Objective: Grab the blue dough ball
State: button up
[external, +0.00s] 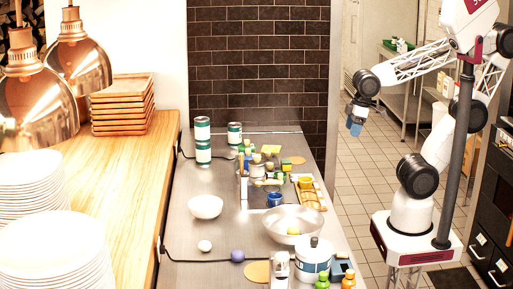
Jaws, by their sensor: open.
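The blue dough ball (237,256) is a small blue-violet ball on the steel counter, near the front middle of the external view. A dark cord runs along the counter at both sides of it. A white ball (205,246) lies to its left, a short gap away. My gripper (355,129) is open, high up at the right. It is beyond the counter's right edge, over the tiled floor, far from the ball and touching nothing. The small size of the gripper in this view hides finger detail.
A white bowl (206,207) and a wide metal bowl (292,224) stand behind the ball. A white pot (312,259), bottles and a round tan board (257,271) are to its right. Cans and small jars crowd the back.

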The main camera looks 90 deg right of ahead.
jog(key=shift+r, duration=0.15)
jog(key=w+v, duration=0.1)
jog(key=v, duration=0.3)
jog(key=w+a+r+m+g+y, duration=0.1)
jog(key=w+a+r+m+y, duration=0.25)
jog(key=w+a, duration=0.7)
jog(key=w+a+r+m+g+y, duration=0.15)
jog(key=w+a+m+y, duration=0.3)
jog(key=w+a, duration=0.6)
jog(key=w+a+f+m+y, duration=0.25)
jog(key=w+a+m, duration=0.25)
jog(key=w+a, duration=0.65)
jog(key=w+a+f+m+y, duration=0.25)
jog(key=w+a+m, duration=0.25)
jog(key=w+a, duration=0.6)
send_near(238, 256)
jog(key=shift+d+f+y, duration=0.1)
jog(key=shift+f+y, duration=0.3)
jog(key=shift+f, duration=0.55)
jog(key=shift+x, duration=1.3)
